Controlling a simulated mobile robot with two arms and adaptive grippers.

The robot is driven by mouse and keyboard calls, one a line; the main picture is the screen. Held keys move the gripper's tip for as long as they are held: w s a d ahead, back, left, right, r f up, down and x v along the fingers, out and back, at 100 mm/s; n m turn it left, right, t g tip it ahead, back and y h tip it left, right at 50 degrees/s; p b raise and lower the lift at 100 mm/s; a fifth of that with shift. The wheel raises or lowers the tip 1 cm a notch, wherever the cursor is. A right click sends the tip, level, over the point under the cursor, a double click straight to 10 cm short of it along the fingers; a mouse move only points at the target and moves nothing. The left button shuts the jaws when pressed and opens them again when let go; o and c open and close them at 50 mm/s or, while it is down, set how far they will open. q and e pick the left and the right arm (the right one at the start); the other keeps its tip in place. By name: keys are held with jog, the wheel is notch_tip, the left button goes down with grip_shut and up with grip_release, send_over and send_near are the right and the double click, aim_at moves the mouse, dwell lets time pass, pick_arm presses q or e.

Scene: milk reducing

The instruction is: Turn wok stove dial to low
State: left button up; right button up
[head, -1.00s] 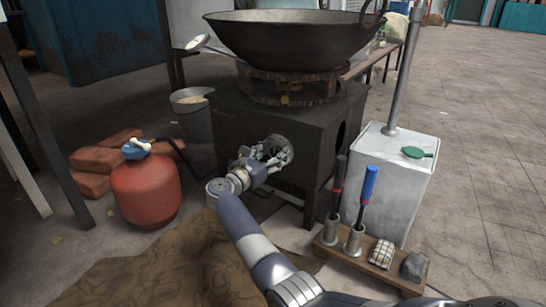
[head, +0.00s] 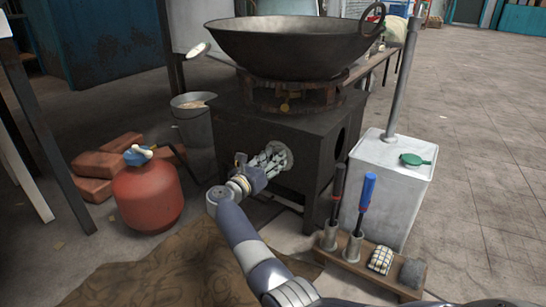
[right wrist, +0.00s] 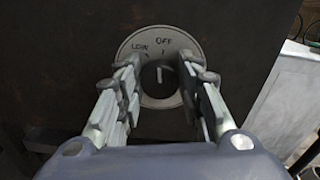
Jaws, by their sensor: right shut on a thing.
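The wok stove (head: 240,140) is a dark metal box under a large wok (head: 295,45). On its front is a round pale dial plate (head: 283,153). In the right wrist view the plate (right wrist: 135,43) reads "LOW" at upper left and "OFF" at the top. The dark dial knob (right wrist: 159,84) has a white line pointing roughly up, toward OFF. My right gripper (head: 272,157) is shut on the dial, its fingers on the knob's two sides; they also show in the right wrist view (right wrist: 160,82). My left gripper is out of view.
A red gas cylinder (head: 148,195) and bricks (head: 108,165) stand left of the stove, with a bucket (head: 196,130) beside it. A white can (head: 390,180) and a wooden rack with handled tools (head: 372,268) are at the right. A brown cloth (head: 165,265) lies in front.

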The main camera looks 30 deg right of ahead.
jog(key=shift+w+n+p, duration=0.1)
jog(key=shift+n+p, duration=1.6)
jog(key=shift+n, duration=1.1)
jog(key=shift+f, duration=0.1)
jog(key=o, duration=1)
jog(key=shift+o, duration=0.2)
